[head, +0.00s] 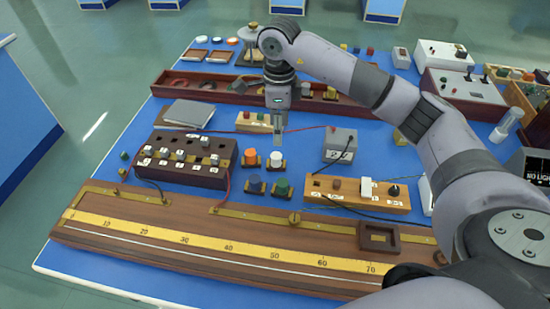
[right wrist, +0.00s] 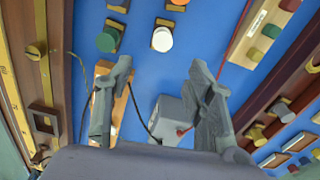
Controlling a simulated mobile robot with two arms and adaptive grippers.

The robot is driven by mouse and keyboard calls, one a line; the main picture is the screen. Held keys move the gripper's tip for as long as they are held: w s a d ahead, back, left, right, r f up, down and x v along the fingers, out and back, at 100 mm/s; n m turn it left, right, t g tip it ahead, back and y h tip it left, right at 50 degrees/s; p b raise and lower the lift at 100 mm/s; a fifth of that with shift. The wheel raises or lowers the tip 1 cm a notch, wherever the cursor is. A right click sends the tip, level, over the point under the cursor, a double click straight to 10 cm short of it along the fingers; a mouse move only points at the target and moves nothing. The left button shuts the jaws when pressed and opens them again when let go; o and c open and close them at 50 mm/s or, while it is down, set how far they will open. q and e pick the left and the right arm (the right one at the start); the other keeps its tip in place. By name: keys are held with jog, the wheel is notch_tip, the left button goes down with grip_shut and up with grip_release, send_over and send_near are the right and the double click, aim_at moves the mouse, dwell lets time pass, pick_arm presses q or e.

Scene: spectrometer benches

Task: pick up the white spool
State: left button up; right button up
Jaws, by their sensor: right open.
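The white spool (head: 276,156) stands upright on a small brass-coloured base on the blue bench top, between an orange spool (head: 250,156) and open bench. A green spool (head: 282,186) and a blue spool (head: 254,184) stand just in front. My right gripper (head: 278,136) points down above and slightly behind the white spool, apart from it. In the right wrist view the white spool (right wrist: 162,40) lies beyond the open, empty fingers (right wrist: 161,68), near the middle between them. My left gripper is not in view.
A dark block with labelled plugs (head: 186,160) stands left of the spools. A grey box (head: 340,144) and a wooden switch strip (head: 358,196) stand to the right. A long brass-scaled board (head: 200,245) runs along the front, and cables cross the bench.

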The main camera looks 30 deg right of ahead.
send_over(276, 156)
jog(key=f, duration=0.6)
jog(key=shift+d+p, duration=0.2)
jog(key=shift+p, duration=0.2)
jog(key=shift+f, duration=0.15)
notch_tip(276, 156, down, 4)
jog(key=shift+a+f+p, duration=0.15)
jog(key=shift+p, duration=0.65)
jog(key=shift+f, duration=0.5)
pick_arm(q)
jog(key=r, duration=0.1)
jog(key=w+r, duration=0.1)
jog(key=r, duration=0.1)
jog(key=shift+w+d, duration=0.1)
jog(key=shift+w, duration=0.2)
pick_arm(e)
jog(key=shift+c, duration=0.5)
grip_shut()
